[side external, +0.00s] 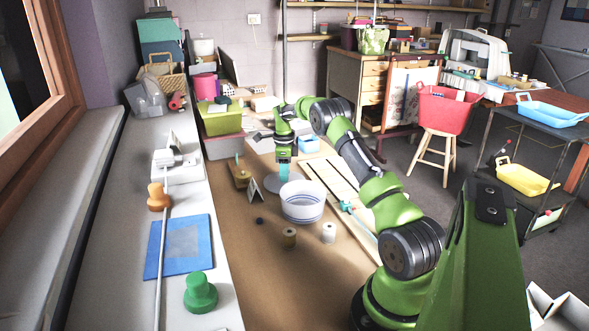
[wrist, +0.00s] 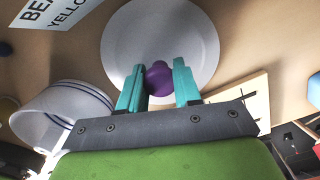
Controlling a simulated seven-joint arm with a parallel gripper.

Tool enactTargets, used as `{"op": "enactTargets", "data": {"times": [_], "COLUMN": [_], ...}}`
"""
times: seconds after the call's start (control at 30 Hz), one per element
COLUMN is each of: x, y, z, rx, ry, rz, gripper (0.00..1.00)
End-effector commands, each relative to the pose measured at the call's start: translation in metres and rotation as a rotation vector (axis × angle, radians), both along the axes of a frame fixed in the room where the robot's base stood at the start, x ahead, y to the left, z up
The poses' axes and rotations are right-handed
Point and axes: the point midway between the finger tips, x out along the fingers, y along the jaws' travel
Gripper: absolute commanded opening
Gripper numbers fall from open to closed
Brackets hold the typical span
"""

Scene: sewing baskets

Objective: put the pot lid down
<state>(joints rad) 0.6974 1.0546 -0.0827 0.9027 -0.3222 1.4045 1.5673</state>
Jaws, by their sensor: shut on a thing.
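The pot lid (wrist: 150,30) is a pale grey-white disc with a purple knob (wrist: 158,80). My gripper (wrist: 159,68) has its teal fingers shut on the knob, one on each side. In the side view my gripper (side external: 284,172) points down over the table behind the pot, and part of the lid (side external: 272,183) shows as a grey disc just below it. I cannot tell whether the lid touches the table. The white pot with blue bands (side external: 302,203) stands open in front of the lid, and it also shows at the left in the wrist view (wrist: 60,115).
A folded white card (side external: 256,190) stands left of the pot. A small dark blue ball (side external: 259,221) and two thread spools (side external: 289,238) (side external: 328,233) are in front. A pale wooden board (side external: 338,184) lies to the right. A mustard-coloured item (side external: 239,174) is at the left.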

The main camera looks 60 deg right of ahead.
Motion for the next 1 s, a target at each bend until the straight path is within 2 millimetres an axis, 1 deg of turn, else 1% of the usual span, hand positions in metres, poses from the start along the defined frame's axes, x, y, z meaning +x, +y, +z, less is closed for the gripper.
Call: {"op": "enactTargets", "data": {"times": [0.13, 0.17, 0.3, 0.57, 0.67, 0.77, 0.87, 1.0], "x": [0.0, 0.0, 0.0, 0.0, 0.0, 0.001, 0.001, 0.001], "y": [0.0, 0.0, 0.0, 0.0, 0.0, 0.0, 0.0, -0.001], "z": [-0.004, -0.003, -0.003, -0.003, 0.002, 0.014, 0.034, 0.065], "rx": [0.001, 0.0, 0.0, 0.0, -0.001, -0.002, -0.005, -0.004], "ry": [0.001, 0.001, 0.0, 0.0, -0.002, -0.002, -0.004, -0.003], "rz": [0.0, 0.0, 0.0, 0.001, 0.0, 0.001, 0.001, 0.0], "gripper": [0.04, 0.36, 0.57, 0.59, 0.59, 0.59, 0.59, 0.59]}}
